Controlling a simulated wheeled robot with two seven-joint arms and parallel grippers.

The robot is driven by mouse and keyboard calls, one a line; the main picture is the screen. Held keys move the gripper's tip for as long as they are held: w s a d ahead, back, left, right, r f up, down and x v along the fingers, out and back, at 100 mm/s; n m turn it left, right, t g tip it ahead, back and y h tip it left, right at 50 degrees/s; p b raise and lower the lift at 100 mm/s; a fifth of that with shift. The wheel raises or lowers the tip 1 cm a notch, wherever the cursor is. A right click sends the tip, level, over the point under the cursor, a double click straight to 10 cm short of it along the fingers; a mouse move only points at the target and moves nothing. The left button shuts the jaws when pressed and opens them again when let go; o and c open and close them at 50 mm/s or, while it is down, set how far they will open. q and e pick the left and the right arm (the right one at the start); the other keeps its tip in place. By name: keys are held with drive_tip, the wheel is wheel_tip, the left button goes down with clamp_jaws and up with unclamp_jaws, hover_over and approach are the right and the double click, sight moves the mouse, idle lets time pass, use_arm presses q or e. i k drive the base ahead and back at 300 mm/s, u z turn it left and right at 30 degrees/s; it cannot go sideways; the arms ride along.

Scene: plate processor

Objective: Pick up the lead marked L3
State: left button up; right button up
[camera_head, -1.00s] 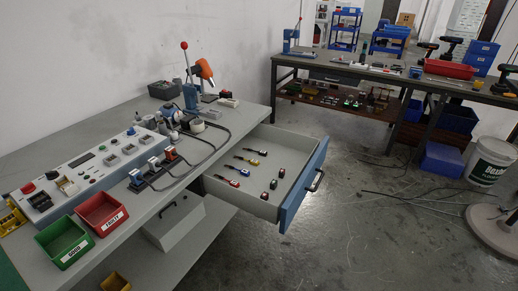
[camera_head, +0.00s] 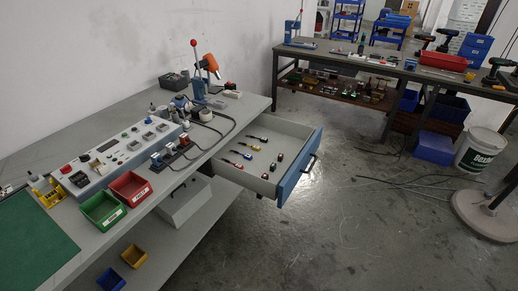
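Several small leads (camera_head: 248,156) with red, yellow and black ends lie apart from one another in the open drawer (camera_head: 225,172) of the workbench. Any markings on them are too small to read, so I cannot tell which one is L3. Neither of my grippers is in view.
The workbench holds a grey test unit (camera_head: 105,160), a green bin (camera_head: 103,208), a red bin (camera_head: 130,187) and a green mat (camera_head: 32,240). The drawer front (camera_head: 300,168) juts into the aisle. A second bench (camera_head: 400,72) stands behind. A white bucket (camera_head: 478,150) is at right. The floor between is mostly clear.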

sight(264, 140)
drive_tip(key=k, duration=0.15)
drive_tip(key=z, duration=1.25)
drive_tip(key=i, duration=4.25)
drive_tip(key=u, duration=3.5)
drive_tip(key=i, duration=0.5)
